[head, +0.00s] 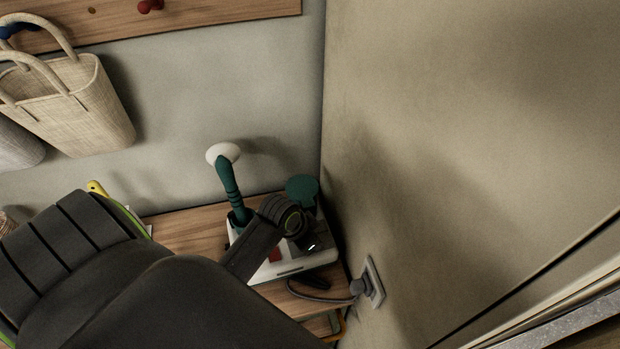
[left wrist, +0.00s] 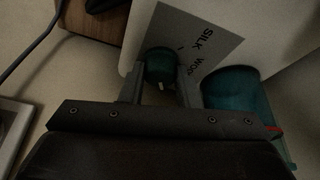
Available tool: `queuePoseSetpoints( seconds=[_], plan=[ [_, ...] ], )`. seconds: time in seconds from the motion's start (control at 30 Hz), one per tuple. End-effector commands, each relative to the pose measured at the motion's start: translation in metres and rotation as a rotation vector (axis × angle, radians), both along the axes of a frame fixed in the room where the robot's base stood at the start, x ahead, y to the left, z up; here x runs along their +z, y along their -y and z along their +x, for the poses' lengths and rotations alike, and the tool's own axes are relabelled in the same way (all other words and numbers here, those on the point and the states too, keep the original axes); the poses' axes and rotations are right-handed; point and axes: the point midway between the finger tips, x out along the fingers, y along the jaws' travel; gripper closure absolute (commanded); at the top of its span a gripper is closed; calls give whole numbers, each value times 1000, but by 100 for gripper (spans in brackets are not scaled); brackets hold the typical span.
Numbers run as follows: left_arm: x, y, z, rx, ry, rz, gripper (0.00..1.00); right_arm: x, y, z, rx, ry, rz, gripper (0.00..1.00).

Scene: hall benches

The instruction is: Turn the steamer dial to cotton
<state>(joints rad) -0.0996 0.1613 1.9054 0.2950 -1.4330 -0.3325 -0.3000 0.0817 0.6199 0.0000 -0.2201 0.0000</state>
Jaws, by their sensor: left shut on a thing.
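The steamer (head: 326,256) is a white base on a wooden bench, with a teal hose or handle (head: 231,190) topped by a white head. In the left wrist view its white body (left wrist: 270,30) carries a grey label (left wrist: 190,30) reading "SILK" and part of "WOOL"; no cotton word shows. My left gripper (left wrist: 160,85) is shut on the teal dial (left wrist: 160,63), one finger on each side. A small white mark on the dial points toward the gripper. In the head view my left gripper (head: 305,243) is at the steamer's front, hiding the dial. My right gripper is out of view.
A teal tank (left wrist: 232,92) sits close beside the right finger. A wall socket with a plugged-in cord (head: 372,283) is right of the steamer, on the side wall. Woven bags (head: 100,100) hang at the upper left. A yellow object (head: 97,188) shows behind my arm.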

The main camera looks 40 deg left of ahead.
Motion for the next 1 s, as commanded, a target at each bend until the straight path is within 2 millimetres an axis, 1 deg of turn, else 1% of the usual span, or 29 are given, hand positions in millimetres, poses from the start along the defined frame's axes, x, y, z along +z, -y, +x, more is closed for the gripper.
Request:
queuePoseSetpoints(
  seconds=[0.2,0.23,0.37,0.4,0.67,0.77,0.87,1.0],
  plan=[
    [0,0,1,-1,1,1,94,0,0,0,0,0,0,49],
    [0,0,1,-1,1,1,68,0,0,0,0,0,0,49],
    [0,0,1,-1,1,1,51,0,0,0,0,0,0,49],
    [0,0,0,0,1,1,49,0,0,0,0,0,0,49],
    [0,0,0,0,0,0,49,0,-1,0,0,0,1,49],
    [3,-1,-1,0,0,0,49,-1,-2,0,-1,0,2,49],
    [11,-2,-4,-1,2,0,49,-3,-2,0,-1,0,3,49],
    [30,-5,-11,-1,5,3,49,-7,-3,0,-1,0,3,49]
  ],
)
